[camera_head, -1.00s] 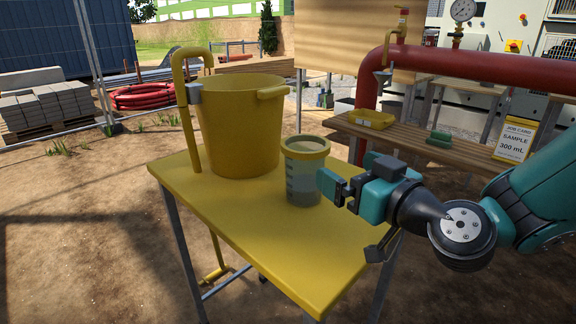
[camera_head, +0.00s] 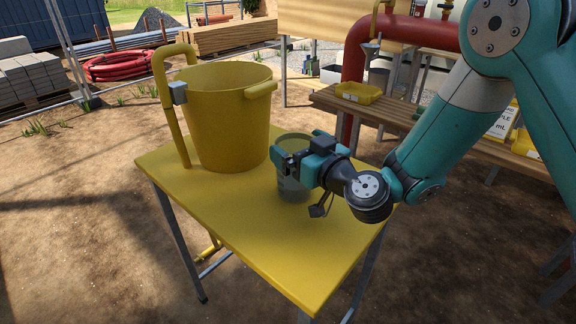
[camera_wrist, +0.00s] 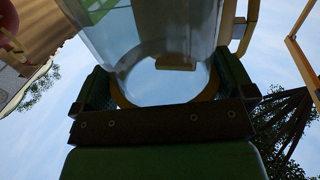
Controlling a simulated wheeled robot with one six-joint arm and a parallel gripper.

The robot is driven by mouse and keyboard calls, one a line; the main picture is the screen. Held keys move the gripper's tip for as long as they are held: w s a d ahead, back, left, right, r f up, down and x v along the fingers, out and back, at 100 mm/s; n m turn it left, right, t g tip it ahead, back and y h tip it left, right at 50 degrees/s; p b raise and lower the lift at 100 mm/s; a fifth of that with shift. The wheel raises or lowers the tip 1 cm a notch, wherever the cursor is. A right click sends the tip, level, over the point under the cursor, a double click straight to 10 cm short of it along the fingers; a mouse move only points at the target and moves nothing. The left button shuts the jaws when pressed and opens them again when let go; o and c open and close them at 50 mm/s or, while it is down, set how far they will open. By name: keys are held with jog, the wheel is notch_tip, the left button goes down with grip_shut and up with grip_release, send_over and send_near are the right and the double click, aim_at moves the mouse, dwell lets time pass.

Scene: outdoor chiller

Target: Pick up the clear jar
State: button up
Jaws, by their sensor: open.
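The clear jar (camera_head: 294,190) stands upright on the yellow table (camera_head: 230,228), just right of the yellow bucket. It has a yellow rim, partly hidden by my gripper in the head view. My gripper (camera_head: 284,166) reaches in from the right at the jar's upper part, its fingers beside the jar wall. In the wrist view the clear jar (camera_wrist: 155,30) sits between the two open fingers (camera_wrist: 165,85). I cannot tell whether the fingers touch it.
The yellow bucket (camera_head: 225,120) with a tall pipe handle (camera_head: 165,95) stands left of the jar. Behind are a wooden bench (camera_head: 345,108) with a yellow tray (camera_head: 360,92) and a thick red pipe (camera_head: 356,60). The table's front part is clear.

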jog(key=shift+a, duration=0.1)
jog(key=shift+c, duration=0.5)
jog(key=c, duration=1.1)
